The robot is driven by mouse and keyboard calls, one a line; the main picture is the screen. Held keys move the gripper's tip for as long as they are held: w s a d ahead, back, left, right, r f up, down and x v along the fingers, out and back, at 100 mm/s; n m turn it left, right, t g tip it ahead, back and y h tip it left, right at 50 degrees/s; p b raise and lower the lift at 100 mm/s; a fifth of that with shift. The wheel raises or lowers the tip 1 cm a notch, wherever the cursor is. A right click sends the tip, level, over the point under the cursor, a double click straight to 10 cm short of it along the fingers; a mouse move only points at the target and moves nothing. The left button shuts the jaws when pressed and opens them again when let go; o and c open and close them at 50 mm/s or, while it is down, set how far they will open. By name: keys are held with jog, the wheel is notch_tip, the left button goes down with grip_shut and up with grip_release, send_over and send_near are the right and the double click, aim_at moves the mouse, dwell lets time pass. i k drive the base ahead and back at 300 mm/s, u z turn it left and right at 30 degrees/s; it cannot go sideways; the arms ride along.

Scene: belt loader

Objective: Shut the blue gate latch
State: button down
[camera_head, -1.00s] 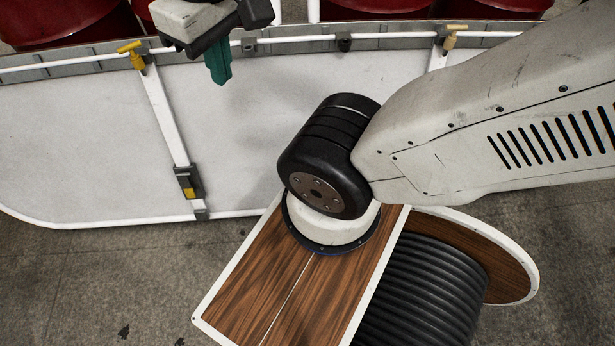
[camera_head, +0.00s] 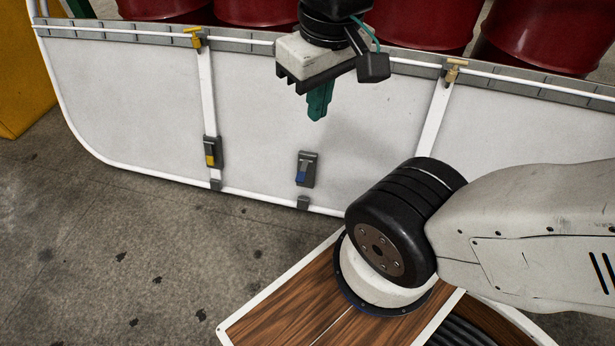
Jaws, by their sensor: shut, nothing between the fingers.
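The blue gate latch (camera_head: 306,170) is a small grey block with a blue part, low on the white gate panel (camera_head: 260,105) left of the middle. My gripper (camera_head: 318,103) has teal fingers pointing down, pressed together with nothing between them. In the picture it hangs above the blue latch and slightly to its right, apart from it. How far it stands from the panel is hard to tell. Whether the latch is open or shut is too small to tell.
A similar yellow latch (camera_head: 211,153) sits to the left on a white post. Yellow handles (camera_head: 194,37) and (camera_head: 453,72) sit on the top rail. Red drums (camera_head: 258,12) stand behind the panel. The grey floor (camera_head: 130,250) at the lower left is clear.

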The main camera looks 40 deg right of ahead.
aim_at(301, 176)
jog(key=z, duration=0.35)
jog(key=i, duration=0.8)
jog(key=u, duration=0.25)
jog(key=k, duration=0.7)
jog(key=z, duration=0.45)
jog(key=i, duration=0.5)
jog(key=z, duration=0.05)
